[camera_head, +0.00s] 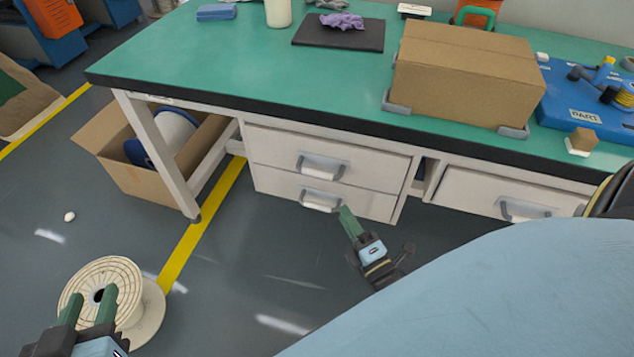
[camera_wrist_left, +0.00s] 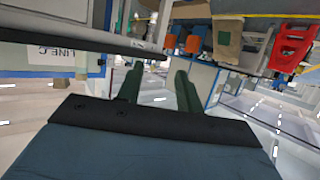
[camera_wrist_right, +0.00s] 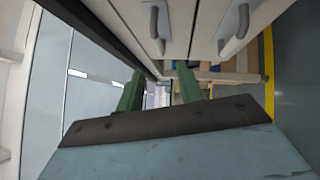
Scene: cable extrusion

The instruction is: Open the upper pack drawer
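Two stacked white drawers sit under the bench's left part. The upper drawer (camera_head: 272,148) and lower drawer (camera_head: 275,183) both look shut. The upper handle (camera_head: 322,165) and lower handle (camera_head: 321,202) are grey bars; in the right wrist view the upper handle (camera_wrist_right: 156,28) and lower handle (camera_wrist_right: 238,28) are ahead. My right gripper (camera_head: 345,212) appears beside the lower handle in the head view, its fingers apart and empty in the right wrist view (camera_wrist_right: 160,88); contact cannot be told. My left gripper (camera_head: 90,308) is open and empty, low at the left.
The green bench (camera_head: 230,75) holds a cardboard box (camera_head: 468,72) and a blue board (camera_head: 590,105). Another drawer (camera_head: 480,190) is at the right. An open carton (camera_head: 130,165) with a spool stands under the bench. A cream spool (camera_head: 145,305) lies behind my left gripper.

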